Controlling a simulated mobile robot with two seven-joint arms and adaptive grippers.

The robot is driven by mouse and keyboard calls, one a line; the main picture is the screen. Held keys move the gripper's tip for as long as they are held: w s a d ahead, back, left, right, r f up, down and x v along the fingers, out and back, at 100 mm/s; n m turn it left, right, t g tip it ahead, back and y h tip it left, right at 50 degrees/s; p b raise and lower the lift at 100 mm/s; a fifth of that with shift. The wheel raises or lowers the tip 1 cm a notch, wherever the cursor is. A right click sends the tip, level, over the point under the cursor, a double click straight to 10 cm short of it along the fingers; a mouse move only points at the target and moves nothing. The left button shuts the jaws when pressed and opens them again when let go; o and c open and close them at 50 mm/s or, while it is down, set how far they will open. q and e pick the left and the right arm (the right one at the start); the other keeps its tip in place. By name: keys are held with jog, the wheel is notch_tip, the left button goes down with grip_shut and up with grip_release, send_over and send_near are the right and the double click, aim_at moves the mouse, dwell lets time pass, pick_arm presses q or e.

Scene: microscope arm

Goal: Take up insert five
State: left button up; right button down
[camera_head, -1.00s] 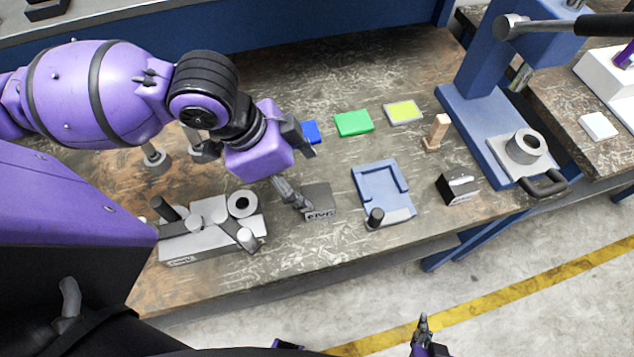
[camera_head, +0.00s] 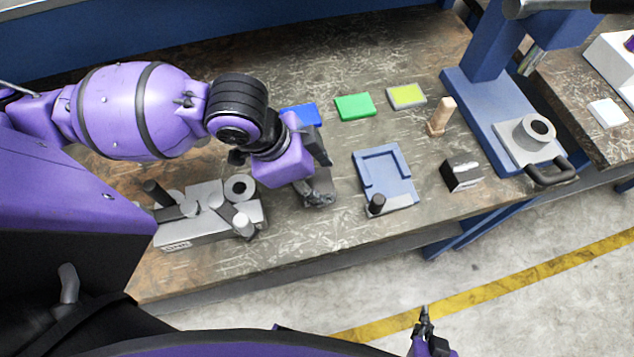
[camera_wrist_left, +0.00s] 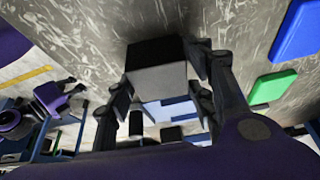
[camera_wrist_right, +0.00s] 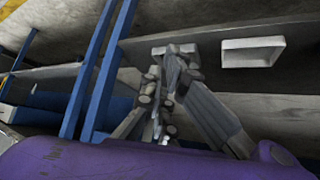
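A small grey block (camera_head: 322,184) stands on the bench, mostly hidden by my left gripper in the head view. In the left wrist view the block (camera_wrist_left: 157,75) has a dark face and a light grey face, and sits between my fingers. I cannot read a number on it. My left gripper (camera_head: 318,200) is low over it; in the left wrist view its fingers (camera_wrist_left: 160,85) are apart, one on each side, with no clear grip. My right gripper (camera_head: 425,318) is off the bench's front edge; its fingertips (camera_wrist_right: 170,62) are together and empty in the right wrist view.
A grey holder with cylinders (camera_head: 190,236) stands left of the block. A blue fixture (camera_head: 398,170) with a black knob is right of it. Blue (camera_head: 301,115), green (camera_head: 355,106) and yellow (camera_head: 406,96) plates lie behind. A black-and-white block (camera_head: 461,173) and blue press (camera_head: 495,110) are further right.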

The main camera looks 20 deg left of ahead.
pick_arm(q)
grip_shut()
jog(key=shift+r, duration=0.1)
